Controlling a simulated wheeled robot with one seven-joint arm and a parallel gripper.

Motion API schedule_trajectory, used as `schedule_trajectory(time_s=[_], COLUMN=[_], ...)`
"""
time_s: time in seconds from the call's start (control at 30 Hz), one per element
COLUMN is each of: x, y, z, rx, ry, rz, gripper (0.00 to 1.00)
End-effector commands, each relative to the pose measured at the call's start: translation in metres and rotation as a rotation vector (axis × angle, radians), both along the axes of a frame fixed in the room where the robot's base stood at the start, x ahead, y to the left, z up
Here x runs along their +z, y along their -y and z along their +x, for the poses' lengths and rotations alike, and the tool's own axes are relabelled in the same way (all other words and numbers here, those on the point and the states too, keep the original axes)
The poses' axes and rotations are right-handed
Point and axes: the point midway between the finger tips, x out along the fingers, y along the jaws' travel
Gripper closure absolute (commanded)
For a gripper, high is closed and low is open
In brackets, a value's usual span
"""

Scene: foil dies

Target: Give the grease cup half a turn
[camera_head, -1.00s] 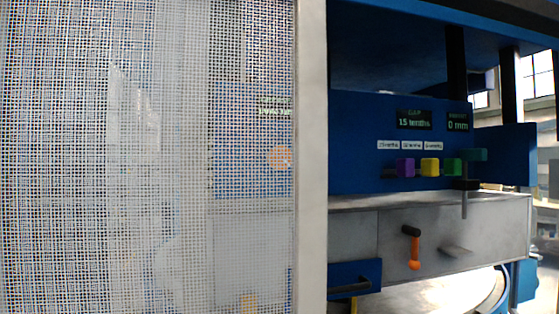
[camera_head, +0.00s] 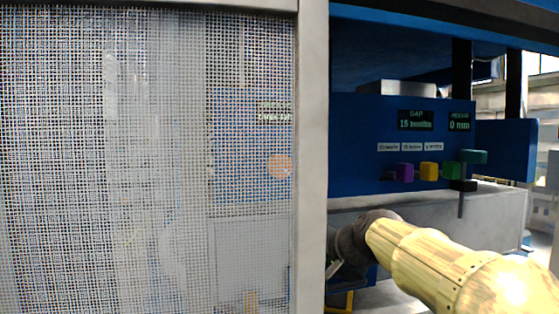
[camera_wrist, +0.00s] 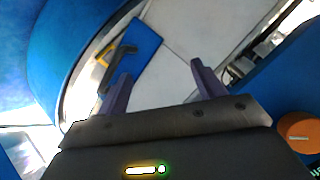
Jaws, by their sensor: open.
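A round copper-coloured disc (camera_head: 279,165), which looks like the grease cup's cap, shows behind the mesh screen in the head view. An orange-copper round cap (camera_wrist: 298,130) also shows at the right edge of the wrist view, partly cut off; I cannot tell whether it is the same thing. My gripper (camera_wrist: 160,68) is open, with two purple-grey fingers apart and nothing between them. The cap is to the right of the fingers, not touching them. In the head view my gripper (camera_head: 345,268) is partly hidden at the press's lower left, beside the screen's post.
The mesh screen (camera_head: 150,150) and its pale post (camera_head: 312,150) stand left of my arm. Coloured blocks (camera_head: 429,170) stick out below the displays. In the wrist view a blue plate (camera_wrist: 143,42) with a black handle (camera_wrist: 118,66) lies beyond the fingers.

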Motion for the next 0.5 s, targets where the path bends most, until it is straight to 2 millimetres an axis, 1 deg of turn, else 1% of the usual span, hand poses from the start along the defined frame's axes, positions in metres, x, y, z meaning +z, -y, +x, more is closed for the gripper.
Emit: schedule_trajectory(time_s=[0.03, 0.07, 0.1, 0.2, 0.27, 0.3, 0.33, 0.4, 0.5], x=[0.054, 0.078, 0.107, 0.164, 0.185, 0.193, 0.197, 0.200, 0.199], y=[-0.011, -0.016, -0.022, -0.035, -0.039, -0.042, -0.043, -0.044, -0.043], z=[0.003, 0.004, 0.003, -0.002, -0.005, -0.007, -0.008, -0.009, -0.009], rx=[0.011, 0.017, 0.026, 0.052, 0.064, 0.071, 0.074, 0.077, 0.075], ry=[0.059, 0.086, 0.122, 0.188, 0.213, 0.223, 0.228, 0.232, 0.232], rz=[0.056, 0.090, 0.133, 0.215, 0.247, 0.262, 0.269, 0.275, 0.275], gripper=[0.32, 0.32, 0.32, 0.32, 0.32, 0.32, 0.32, 0.32, 0.32])
